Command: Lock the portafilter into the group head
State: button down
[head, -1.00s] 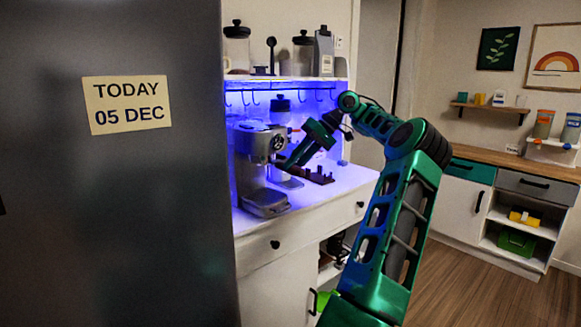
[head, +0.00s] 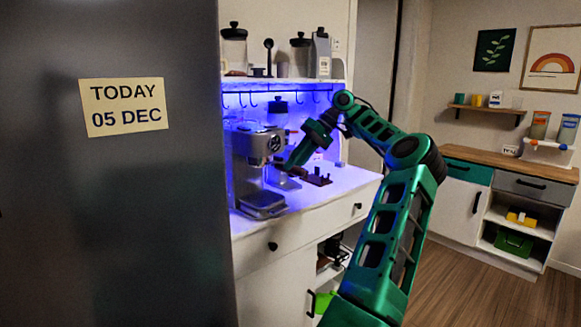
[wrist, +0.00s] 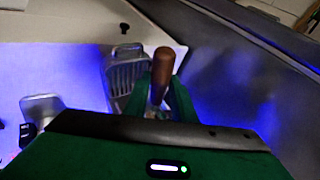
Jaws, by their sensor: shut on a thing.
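The espresso machine (head: 255,165) stands on the lit counter, with its group head on the right-facing front above a drip tray (head: 262,204). In the wrist view the grille of the drip tray (wrist: 122,78) shows below my gripper. My gripper (head: 287,167) is beside the machine's front at about group-head height. In the wrist view its green fingers (wrist: 162,97) are shut on the brown handle of the portafilter (wrist: 162,72). The portafilter's basket end is hidden, so I cannot tell whether it sits in the group head.
A tall dark fridge (head: 120,220) stands close on the left.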

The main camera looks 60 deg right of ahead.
jog(key=shift+w, duration=0.1)
jog(key=c, duration=1.4)
grip_release()
jog(key=shift+r, duration=0.1)
jog(key=shift+r, duration=0.65)
jog(key=r, duration=0.3)
jog(key=shift+w+a, duration=0.1)
jog(key=shift+a, duration=0.3)
jog(key=w+a+r, duration=0.1)
jog(key=a+r, duration=0.5)
jog(key=a, duration=0.4)
jog(key=shift+w+a+r, duration=0.25)
jog(key=shift+w+a, duration=0.1)
jog(key=shift+a, duration=0.05)
